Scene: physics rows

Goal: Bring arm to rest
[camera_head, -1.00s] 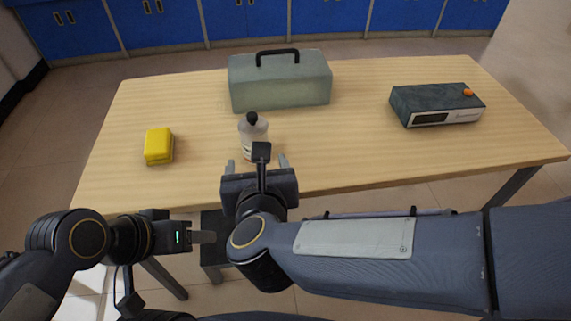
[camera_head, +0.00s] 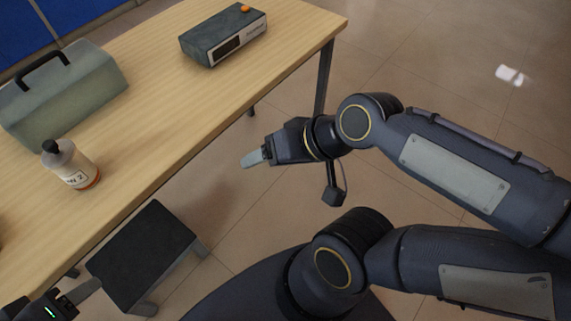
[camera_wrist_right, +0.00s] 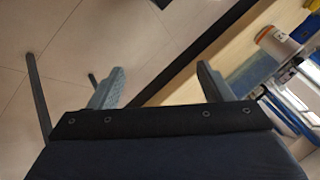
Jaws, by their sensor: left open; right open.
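My right gripper (camera_head: 250,159) is in the head view, in the air in front of the table's edge. In the right wrist view the right gripper (camera_wrist_right: 158,84) shows two fingers spread apart with nothing between them. My left gripper (camera_head: 88,288) is at the lower left of the head view, partly cut off. It is open, with no object seen in it.
The wooden table (camera_head: 165,120) holds a grey-green case (camera_head: 65,95), a white bottle (camera_head: 70,165) and a dark box with an orange knob (camera_head: 225,38). The bottle also shows in the wrist view (camera_wrist_right: 278,42). A dark stool (camera_head: 145,243) stands below. Floor at right is clear.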

